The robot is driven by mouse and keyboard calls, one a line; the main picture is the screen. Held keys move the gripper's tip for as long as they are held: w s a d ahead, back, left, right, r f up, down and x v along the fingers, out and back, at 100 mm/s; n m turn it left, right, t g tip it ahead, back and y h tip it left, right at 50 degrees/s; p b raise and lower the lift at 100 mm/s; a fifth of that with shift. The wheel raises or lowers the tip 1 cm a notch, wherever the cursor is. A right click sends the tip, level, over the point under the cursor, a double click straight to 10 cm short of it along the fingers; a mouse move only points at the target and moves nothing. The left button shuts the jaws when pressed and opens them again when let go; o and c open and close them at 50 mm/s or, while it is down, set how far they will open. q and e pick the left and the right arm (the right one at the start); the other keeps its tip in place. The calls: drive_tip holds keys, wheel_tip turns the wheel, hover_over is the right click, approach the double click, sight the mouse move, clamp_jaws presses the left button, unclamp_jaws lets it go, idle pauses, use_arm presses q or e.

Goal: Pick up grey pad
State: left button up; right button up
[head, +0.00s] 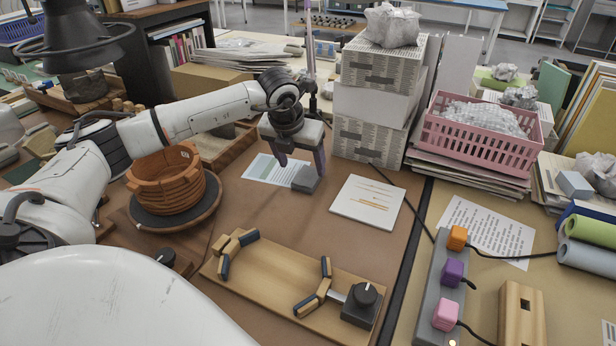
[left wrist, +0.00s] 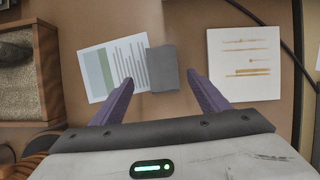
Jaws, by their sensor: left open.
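The grey pad (head: 305,179) is a small dark grey block lying on the brown table, at the right edge of a printed sheet (head: 268,169). In the left wrist view the pad (left wrist: 163,68) lies between and beyond the two purple fingertips, overlapping the sheet's right edge. My left gripper (head: 301,163) is over the pad in the head view, pointing down. It also shows in the left wrist view (left wrist: 160,84), with its fingers apart and nothing held. I cannot tell exactly how high the fingertips are above the pad. My right gripper is in neither view.
A white card (head: 367,202) with orange lines lies right of the pad. Stacked boxes (head: 370,137) stand behind it. A terracotta pot (head: 168,180) sits on a turntable to the left. A wooden clamp board (head: 290,285) lies in front. Table between pad and board is clear.

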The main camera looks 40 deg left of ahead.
sight(307, 177)
use_arm(q)
drive_tip(key=x, duration=0.5)
drive_tip(key=shift+d, duration=0.4)
drive_tip(key=c, duration=1.1)
wheel_tip(307, 177, up, 10)
drive_tip(key=shift+r, duration=0.1)
drive_tip(key=o, duration=0.4)
drive_tip(key=c, duration=0.3)
drive_tip(key=shift+c, duration=0.2)
